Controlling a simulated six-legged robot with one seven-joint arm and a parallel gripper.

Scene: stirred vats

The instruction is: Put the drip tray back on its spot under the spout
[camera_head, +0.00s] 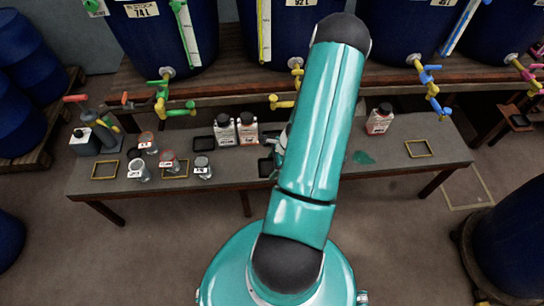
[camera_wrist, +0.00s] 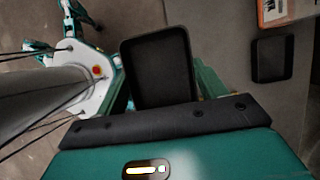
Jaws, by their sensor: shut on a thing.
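My gripper (camera_wrist: 162,88) is shut on a black, shallow, rectangular drip tray (camera_wrist: 158,62). The tray sticks out from between the green fingers in the wrist view. In the head view my teal arm hides most of the gripper (camera_head: 279,152). Yellow outlined rectangles mark the bench: a bare one at the right (camera_head: 418,149), another at the far left (camera_head: 105,170), and one among the jars (camera_head: 175,171). The right rectangle lies below a yellow-and-blue spout (camera_head: 431,88). A yellow spout (camera_head: 282,102) hangs at the middle vat.
Another black tray (camera_wrist: 272,57) lies near an orange-labelled bottle (camera_wrist: 280,10). A black tray (camera_head: 203,144) lies left of two white bottles (camera_head: 236,131). Glass jars (camera_head: 168,160) crowd the left bench. A red-labelled bottle (camera_head: 379,119) and green spill (camera_head: 362,157) are right of my arm.

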